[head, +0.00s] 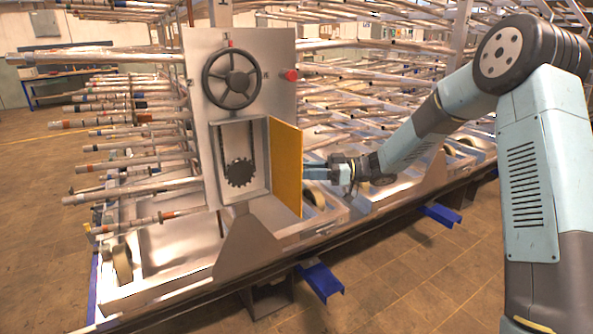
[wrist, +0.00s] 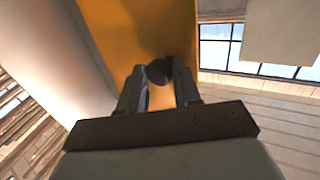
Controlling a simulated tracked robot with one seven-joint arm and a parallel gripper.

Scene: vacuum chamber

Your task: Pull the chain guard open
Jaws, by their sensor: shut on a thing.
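The chain guard (head: 287,167) is a yellow hinged door standing swung out to the right of a recessed box. The open box (head: 258,185) shows a dark sprocket (head: 240,173) and a chain inside. My gripper (head: 312,172) is at the guard's right face, partly hidden behind its edge in the head view. In the wrist view, my gripper (wrist: 160,85) is shut on a dark round knob (wrist: 159,71) on the yellow guard (wrist: 140,30). The knob is hidden in the head view.
A black handwheel (head: 232,79) and a red button (head: 291,75) sit on the metal panel (head: 200,60) above the box. Racks of metal tubes (head: 130,150) stand behind and beside it. Blue brackets (head: 321,282) stick out low from the frame; the floor in front is clear.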

